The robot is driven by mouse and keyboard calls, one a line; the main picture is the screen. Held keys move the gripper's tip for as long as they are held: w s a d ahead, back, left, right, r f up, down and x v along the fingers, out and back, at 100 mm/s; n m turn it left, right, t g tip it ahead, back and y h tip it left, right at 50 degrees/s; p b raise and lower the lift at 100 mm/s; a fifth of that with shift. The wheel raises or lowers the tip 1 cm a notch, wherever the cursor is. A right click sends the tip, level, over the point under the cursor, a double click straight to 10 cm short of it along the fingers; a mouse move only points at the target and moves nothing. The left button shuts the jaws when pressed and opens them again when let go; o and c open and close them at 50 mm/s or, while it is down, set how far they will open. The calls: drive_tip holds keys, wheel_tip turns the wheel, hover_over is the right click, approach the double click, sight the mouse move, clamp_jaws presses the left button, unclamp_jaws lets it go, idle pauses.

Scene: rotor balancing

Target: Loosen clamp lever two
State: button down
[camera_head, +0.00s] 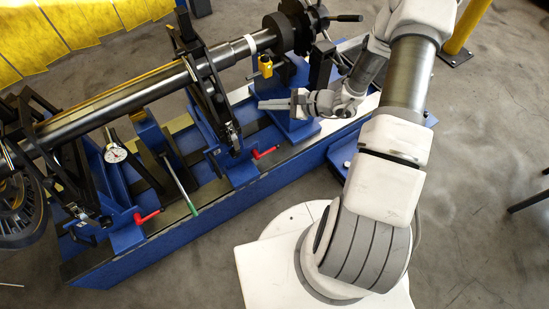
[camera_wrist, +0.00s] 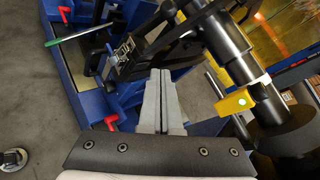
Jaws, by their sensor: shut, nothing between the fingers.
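Two red clamp levers show on the front of the blue machine bed (camera_head: 225,200): one nearer to me, the right red lever (camera_head: 266,153), and the left red lever (camera_head: 147,217). No number shows on either, so I cannot tell which is two. In the wrist view, the nearer red lever (camera_wrist: 111,121) is left of my fingers and the other red lever (camera_wrist: 65,13) is at the top left. My gripper (camera_head: 262,104) is shut and empty, above the bed and up from the right lever. In the wrist view my gripper (camera_wrist: 162,72) points toward the black roller stand, apart from both levers.
A long dark shaft (camera_head: 110,107) lies along the bed, through a black upright stand (camera_head: 205,85). A yellow device (camera_head: 265,66) hangs by the shaft. A green-handled bar (camera_head: 183,187) juts out between the levers. A dial gauge (camera_head: 115,153) stands left.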

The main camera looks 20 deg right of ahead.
drive_tip(key=s+d+f+m+t+h+b, duration=0.1)
drive_tip(key=f+m, duration=0.3)
drive_tip(key=f, duration=0.7)
drive_tip(key=s+d+f+m+t+h+b, duration=0.1)
drive_tip(key=s+f+m+h, duration=0.3)
drive_tip(key=f, duration=0.7)
drive_tip(key=s+d+f+m+t+h+b, duration=0.1)
drive_tip(key=s+d+f+m+h+b, duration=0.1)
drive_tip(key=f+m, duration=0.4)
wheel_tip(320, 180, down, 5)
drive_tip(key=shift+s+d+r+t+h+b, duration=0.1)
drive_tip(key=shift+s+d+t+h+b, duration=0.2)
drive_tip(key=shift+d+t+h+b, duration=0.15)
drive_tip(key=b+x, duration=0.4)
drive_tip(key=x, duration=0.6)
drive_tip(key=shift+w, duration=0.1)
wheel_tip(320, 180, up, 3)
drive_tip(key=shift+w+f, duration=0.2)
drive_tip(key=shift+f, duration=0.05)
drive_tip(key=shift+w+a+r, duration=0.1)
drive_tip(key=shift+r, duration=0.7)
